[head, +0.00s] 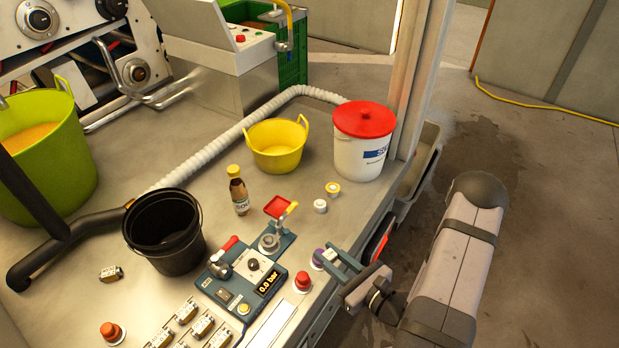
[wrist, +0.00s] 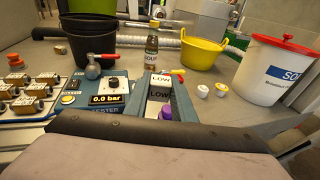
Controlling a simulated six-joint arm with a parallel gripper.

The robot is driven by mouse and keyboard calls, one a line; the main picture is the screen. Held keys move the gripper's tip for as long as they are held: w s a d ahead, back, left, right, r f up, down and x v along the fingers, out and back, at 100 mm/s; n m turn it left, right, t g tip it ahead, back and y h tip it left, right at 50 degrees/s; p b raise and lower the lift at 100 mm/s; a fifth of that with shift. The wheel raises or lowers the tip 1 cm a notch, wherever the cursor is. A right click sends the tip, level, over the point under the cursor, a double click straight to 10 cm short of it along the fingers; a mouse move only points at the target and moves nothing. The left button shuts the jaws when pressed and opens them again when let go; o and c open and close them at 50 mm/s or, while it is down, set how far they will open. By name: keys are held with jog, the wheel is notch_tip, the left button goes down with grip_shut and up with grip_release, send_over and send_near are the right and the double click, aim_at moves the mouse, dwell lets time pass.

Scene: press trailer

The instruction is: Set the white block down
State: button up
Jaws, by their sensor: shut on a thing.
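My gripper (head: 339,261) is at the right front edge of the bench, beside a purple-topped piece (head: 318,257). The purple top (wrist: 166,113) shows just below the block between the fingers. In the head view the fingers hide most of the block. I cannot tell whether it touches anything below.
A tester panel reading 0.0 bar (head: 268,284) and a red-topped button (head: 302,282) lie left of my gripper. A sauce bottle (head: 238,190), black bucket (head: 165,262), yellow tub (head: 277,160), two small lidded jars (head: 320,206) and white bucket (head: 361,155) stand behind. Bare bench lies between them.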

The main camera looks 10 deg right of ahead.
jog(key=shift+n+g+y, duration=0.4)
jog(key=shift+n+y, duration=0.3)
jog(key=shift+y, duration=0.1)
jog(key=w+f+b, duration=0.1)
jog(key=f+b, duration=0.1)
jog(key=b, duration=0.3)
jog(key=w+f+b, duration=0.2)
jog(key=b, duration=0.3)
jog(key=w+f+b, duration=0.2)
jog(key=f+b, duration=0.1)
jog(key=b, duration=0.2)
jog(key=shift+w+a, duration=0.15)
jog(key=shift+w, duration=0.05)
jog(key=w+d+r+n+y+b, duration=0.1)
jog(key=w+b, duration=0.5)
jog(key=b, duration=0.1)
jog(key=r+m, duration=0.1)
jog(key=r, duration=0.1)
send_over(330, 236)
jog(key=shift+w+f+h, duration=0.1)
jog(key=shift+f+h, duration=0.15)
jog(key=shift+h, duration=0.45)
jog(key=shift+f, duration=0.15)
jog(key=shift+f+b, duration=0.5)
jog(key=shift+f, duration=4.2)
